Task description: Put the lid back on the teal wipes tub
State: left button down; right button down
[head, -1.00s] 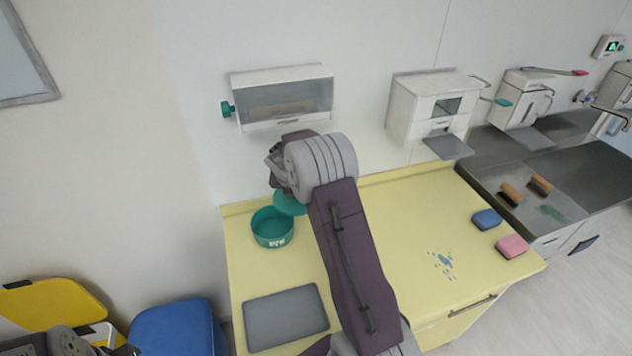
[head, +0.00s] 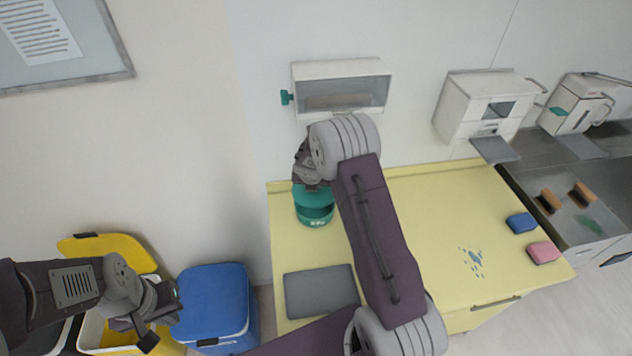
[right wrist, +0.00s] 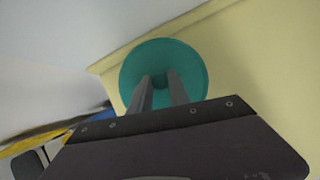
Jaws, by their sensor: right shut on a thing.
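The teal wipes tub (head: 316,217) stands on the yellow counter, with pale lettering on its front. My right gripper (right wrist: 160,84) is shut on the knob of the round teal lid (right wrist: 190,65). In the head view the lid (head: 308,199) is level or nearly so, directly over the tub's mouth; I cannot tell whether it touches the rim. In the right wrist view the lid hides the tub. My left gripper (head: 163,314) is open and empty at the lower left, over the bins and far from the tub.
A grey tray (head: 320,291) lies in front of the tub. A white wall dispenser (head: 341,88) hangs above it. Blue (head: 521,222) and pink (head: 543,252) sponges and a blue spill (head: 472,261) are on the right of the counter. Yellow (head: 110,248) and blue (head: 214,300) bins stand left.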

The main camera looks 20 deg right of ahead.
aim_at(314, 194)
jog(key=shift+f+b, duration=3.1)
jog(key=shift+f, duration=0.1)
jog(key=shift+r, duration=0.1)
jog(key=shift+f, duration=0.2)
jog(key=c, duration=0.7)
grip_release()
